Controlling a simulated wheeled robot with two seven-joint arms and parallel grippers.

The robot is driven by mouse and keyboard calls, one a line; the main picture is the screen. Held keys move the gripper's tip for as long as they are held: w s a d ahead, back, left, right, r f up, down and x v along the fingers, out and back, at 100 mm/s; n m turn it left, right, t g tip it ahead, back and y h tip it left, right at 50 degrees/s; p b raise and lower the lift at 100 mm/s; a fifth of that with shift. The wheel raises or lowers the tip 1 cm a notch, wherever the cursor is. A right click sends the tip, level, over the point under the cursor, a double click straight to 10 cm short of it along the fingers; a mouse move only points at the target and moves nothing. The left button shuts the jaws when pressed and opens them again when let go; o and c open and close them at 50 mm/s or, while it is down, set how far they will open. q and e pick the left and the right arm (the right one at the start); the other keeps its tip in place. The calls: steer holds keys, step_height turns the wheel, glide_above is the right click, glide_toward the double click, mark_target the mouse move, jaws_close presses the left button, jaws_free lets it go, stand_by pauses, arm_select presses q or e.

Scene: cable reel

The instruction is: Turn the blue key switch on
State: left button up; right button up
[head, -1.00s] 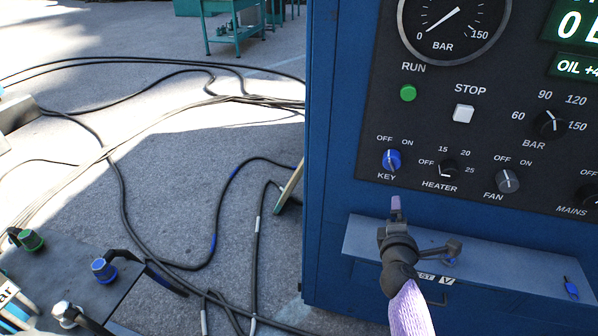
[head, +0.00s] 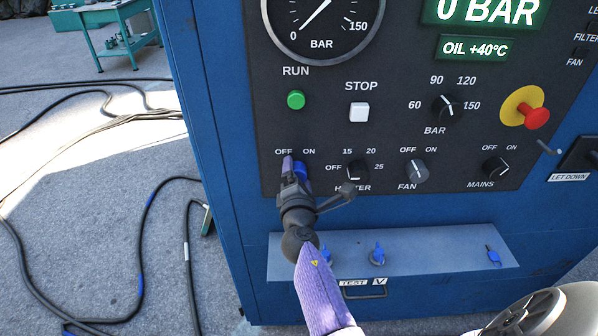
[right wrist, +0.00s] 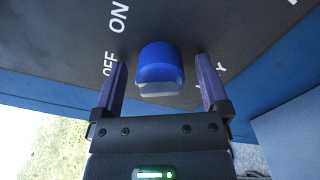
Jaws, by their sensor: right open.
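The blue key switch (head: 301,168) sits at the lower left of the dark control panel, below the OFF and ON labels, partly hidden by my right gripper (head: 293,170). In the right wrist view the blue knob (right wrist: 160,62) shows large between the two purple fingers of the right gripper (right wrist: 161,78). The fingers are open, one on each side, with visible gaps to the knob. I cannot tell from the current views which label its pointer faces. My left gripper is not in view.
The HEATER knob (head: 357,170) and FAN knob (head: 416,170) are to the right. A ledge (head: 430,250) with several small blue items juts out below the panel. A red emergency button (head: 536,118) is at the right. Cables (head: 145,235) lie on the floor at left.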

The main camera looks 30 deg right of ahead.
steer(key=shift+c, duration=0.7)
steer(key=c, duration=1.1)
steer(key=shift+c, duration=0.2)
steer(key=shift+f+m, duration=0.1)
steer(key=shift+m, duration=0.3)
steer(key=shift+m+b, duration=0.55)
steer(key=shift+m, duration=0.05)
steer(key=m+b, duration=0.1)
steer(key=m, duration=0.2)
steer(key=shift+f+m, duration=0.1)
steer(key=shift+m, duration=0.2)
steer(key=m+b, duration=0.1)
steer(key=m, duration=0.2)
steer(key=shift+b, duration=0.3)
steer(key=shift+m+b, duration=0.35)
steer(key=shift+m, duration=1.25)
